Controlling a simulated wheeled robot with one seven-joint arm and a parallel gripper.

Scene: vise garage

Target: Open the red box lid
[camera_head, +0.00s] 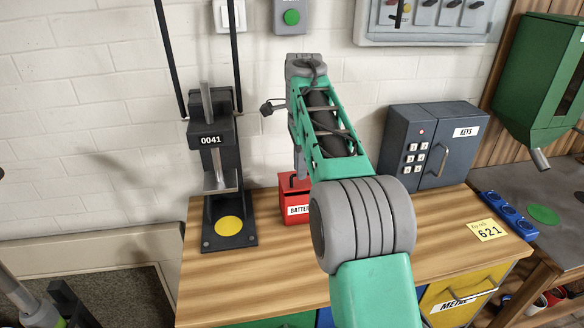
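The red box (295,213) stands on the wooden workbench, left of centre, with a white label reading "BATTER…". Its right part is hidden behind my green and grey arm. Its lid (287,184) appears down. My gripper (299,172) is at the far end of my arm, pointing down just above or at the top of the box. It is small and partly hidden, so I cannot tell whether its fingers are open or touch the lid.
A dark key safe (432,145) stands on the right of the workbench (455,262). A yellow note (487,229) and blue sockets (508,214) lie near the right edge. Bare wood lies in front.

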